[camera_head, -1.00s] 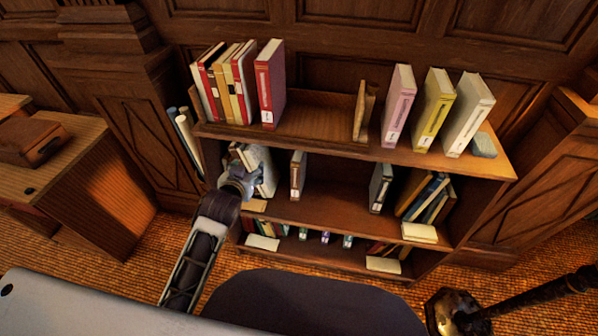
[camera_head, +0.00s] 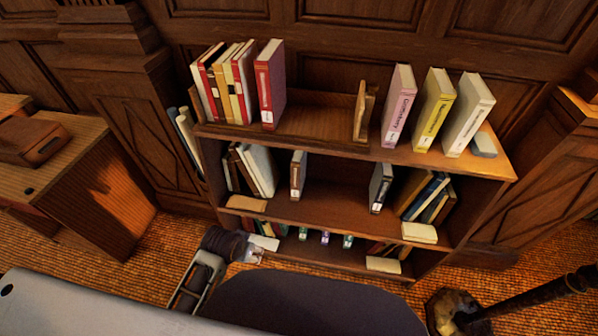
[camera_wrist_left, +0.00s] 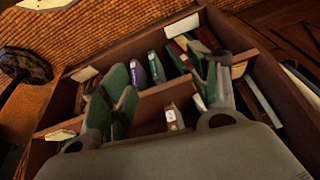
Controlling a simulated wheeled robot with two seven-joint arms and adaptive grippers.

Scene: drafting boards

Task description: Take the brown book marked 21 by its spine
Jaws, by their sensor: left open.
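A slim brown book (camera_head: 298,175) with a white label low on its spine stands upright on the middle shelf, left of centre. I cannot read its number. A book with a white spine label, probably the same one, shows in the left wrist view (camera_wrist_left: 173,117), between the fingers in the picture. My left gripper (camera_head: 256,253) is open and empty, low in front of the bottom shelf at its left end, below and apart from the brown book. My right gripper is not in view.
The bookcase's middle shelf (camera_head: 335,190) has bare room on both sides of the brown book. A dark grey book (camera_head: 381,187) stands to its right, and a leaning white book (camera_head: 259,170) to its left. Small green and purple books stand on the bottom shelf. A dark rounded seat (camera_head: 310,305) is in front.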

